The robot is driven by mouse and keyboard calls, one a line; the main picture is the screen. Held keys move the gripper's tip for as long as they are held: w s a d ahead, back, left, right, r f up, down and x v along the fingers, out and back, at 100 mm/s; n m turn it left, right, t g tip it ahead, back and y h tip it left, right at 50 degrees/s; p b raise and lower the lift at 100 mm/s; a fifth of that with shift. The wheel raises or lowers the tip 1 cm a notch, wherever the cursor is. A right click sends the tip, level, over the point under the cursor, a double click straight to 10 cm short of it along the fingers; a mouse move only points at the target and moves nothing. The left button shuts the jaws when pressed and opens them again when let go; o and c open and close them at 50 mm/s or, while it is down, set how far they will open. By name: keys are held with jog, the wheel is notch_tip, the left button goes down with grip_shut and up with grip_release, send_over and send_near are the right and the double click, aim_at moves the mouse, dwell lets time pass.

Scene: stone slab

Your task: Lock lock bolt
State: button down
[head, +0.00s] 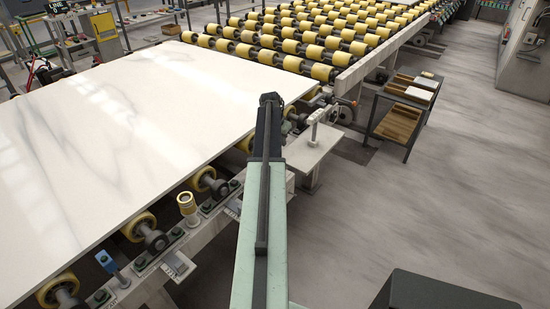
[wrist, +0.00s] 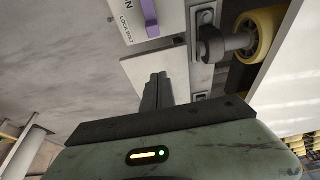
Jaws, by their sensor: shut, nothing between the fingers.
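The lock bolt's white plate (wrist: 125,22) is at the top of the wrist view, with "LOCK BOLT" printed on it. A purple handle (wrist: 150,18) stands on the plate beside the print, and the top edge of the picture cuts it off. My gripper (wrist: 157,78) points toward the plate with its dark fingers together and empty. The fingers are apart from the purple handle, which lies beyond their tips. In the head view, my arm covers part of the frame edge, and I cannot make out the purple handle or the fingertips.
A white stone slab (head: 120,115) lies on rollers left of my arm. A yellow roller (wrist: 258,32) is right of my gripper in the wrist view. A small white shelf (head: 312,150) juts out right of my arm. A cart (head: 402,118) stands farther right; open floor (head: 430,210) lies before it.

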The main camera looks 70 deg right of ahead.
jog(key=w+b+x, duration=0.1)
jog(key=b+x, duration=1)
jog(key=a, duration=0.2)
jog(key=a+r+p, duration=0.1)
jog(key=shift+a+p, duration=0.3)
jog(key=shift+a, duration=0.1)
jog(key=shift+w+a, duration=0.15)
jog(key=shift+a, duration=0.1)
jog(key=shift+w+a, duration=0.2)
jog(key=shift+a, duration=0.55)
jog(key=shift+w+a, duration=0.2)
jog(key=shift+a, duration=0.55)
jog(key=shift+w+a, duration=0.2)
jog(key=shift+a, duration=0.55)
